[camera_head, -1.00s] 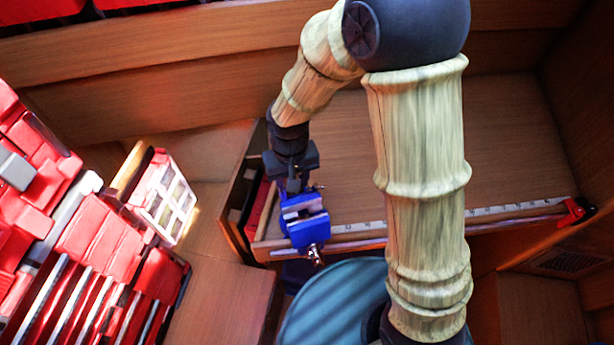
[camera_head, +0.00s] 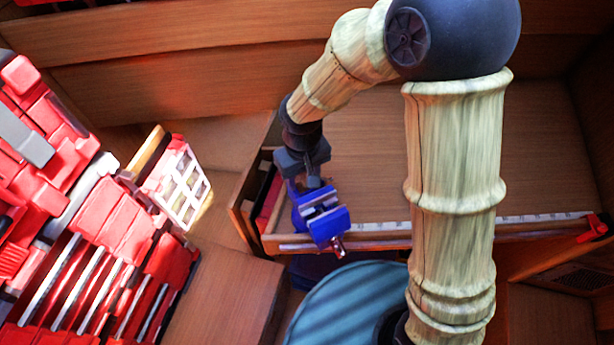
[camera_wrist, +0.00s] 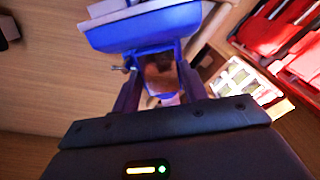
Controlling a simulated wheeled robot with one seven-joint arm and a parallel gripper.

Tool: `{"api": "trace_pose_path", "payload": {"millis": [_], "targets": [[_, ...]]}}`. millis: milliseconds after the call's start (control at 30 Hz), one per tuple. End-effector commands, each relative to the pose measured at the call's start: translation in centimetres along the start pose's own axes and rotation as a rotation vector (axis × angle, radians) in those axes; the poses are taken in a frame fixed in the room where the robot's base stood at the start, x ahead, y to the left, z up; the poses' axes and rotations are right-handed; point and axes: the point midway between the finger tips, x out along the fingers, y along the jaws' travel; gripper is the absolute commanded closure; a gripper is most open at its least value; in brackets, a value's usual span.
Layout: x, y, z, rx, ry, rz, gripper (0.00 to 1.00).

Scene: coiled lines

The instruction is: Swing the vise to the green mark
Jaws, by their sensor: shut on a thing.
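The blue vise (camera_head: 324,222) sits at the front left corner of the wooden bench (camera_head: 350,130). Its pale jaws and metal screw end face down and to the right in the head view. My gripper (camera_head: 308,183) reaches down behind the jaws and is shut on the vise. In the wrist view my gripper's two dark fingers (camera_wrist: 160,78) straddle a blue part of the vise (camera_wrist: 145,32), whose body spans the top. I cannot make out a green mark in either view; it may be hidden by the vise or my arm.
A measuring strip (camera_head: 545,217) runs along the bench's front edge, with a red clamp (camera_head: 594,229) at its right end. Red cases (camera_head: 110,225) and a white-framed box (camera_head: 184,188) stand at left. A round teal surface (camera_head: 345,310) lies below the bench edge.

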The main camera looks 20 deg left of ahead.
Motion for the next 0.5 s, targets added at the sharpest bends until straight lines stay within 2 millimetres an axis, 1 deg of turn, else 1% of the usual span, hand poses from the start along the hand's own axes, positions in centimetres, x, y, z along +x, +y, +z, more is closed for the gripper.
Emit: {"api": "trace_pose_path", "payload": {"millis": [33, 100, 133, 200, 233, 500], "targets": [[-0.25, -0.23, -0.36, -0.001, 0.012, -0.004, 0.97], [-0.25, -0.20, -0.38, 0.001, 0.013, -0.004, 0.97], [-0.25, -0.19, -0.39, 0.001, 0.014, -0.004, 0.51], [-0.23, -0.13, -0.35, 0.002, 0.012, -0.004, 0.37], [-0.21, -0.09, -0.33, 0.002, 0.011, -0.004, 0.35], [-0.12, 0.12, -0.17, 0.006, 0.006, -0.002, 0.35]]}}
